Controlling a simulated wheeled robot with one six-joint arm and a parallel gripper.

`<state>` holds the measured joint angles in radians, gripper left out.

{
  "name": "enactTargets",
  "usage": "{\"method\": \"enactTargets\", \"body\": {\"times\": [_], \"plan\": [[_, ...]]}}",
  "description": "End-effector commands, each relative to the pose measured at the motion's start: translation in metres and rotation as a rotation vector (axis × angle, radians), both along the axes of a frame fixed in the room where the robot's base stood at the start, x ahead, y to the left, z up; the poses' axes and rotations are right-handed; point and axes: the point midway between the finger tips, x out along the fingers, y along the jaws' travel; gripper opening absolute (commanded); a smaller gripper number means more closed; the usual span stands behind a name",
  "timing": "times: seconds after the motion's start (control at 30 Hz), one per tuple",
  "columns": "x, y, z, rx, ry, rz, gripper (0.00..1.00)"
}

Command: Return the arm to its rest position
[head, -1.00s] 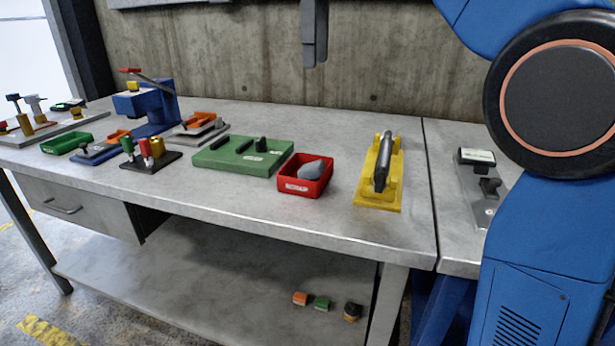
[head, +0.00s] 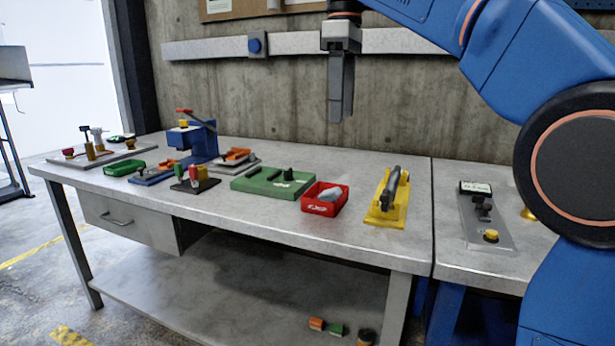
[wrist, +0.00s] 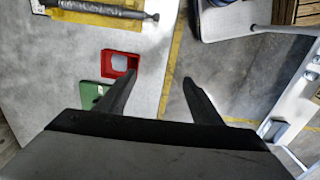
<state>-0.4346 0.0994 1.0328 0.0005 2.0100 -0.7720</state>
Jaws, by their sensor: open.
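My arm (head: 510,50) is raised at the upper right of the head view. My gripper (head: 342,118) hangs from it, pointing down, high above the back of the workbench and in front of the concrete wall. In the wrist view the two fingers (wrist: 158,88) stand apart with nothing between them. Past them I see part of the bench top and the floor. The gripper is clear of every object on the bench.
The grey workbench (head: 265,215) holds a red bin (head: 320,207) with a grey lump, a yellow fixture (head: 378,213) with a dark cylinder, a green block (head: 250,184) and a blue press (head: 204,140). A control panel (head: 487,235) lies on the right bench.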

Motion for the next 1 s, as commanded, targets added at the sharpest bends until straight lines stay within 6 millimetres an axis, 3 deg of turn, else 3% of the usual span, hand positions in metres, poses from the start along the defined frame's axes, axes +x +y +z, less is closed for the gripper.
{"method": "enactTargets", "body": {"times": [0.33, 0.63, 0.83, 1.0], "plan": [[-0.008, -0.016, -0.010, 0.009, -0.019, -0.062, 0.60], [-0.022, -0.044, -0.030, 0.026, -0.053, -0.171, 0.60], [-0.043, -0.075, -0.058, 0.047, -0.091, -0.298, 0.60], [-0.072, -0.109, -0.099, 0.072, -0.136, -0.448, 0.60]]}}
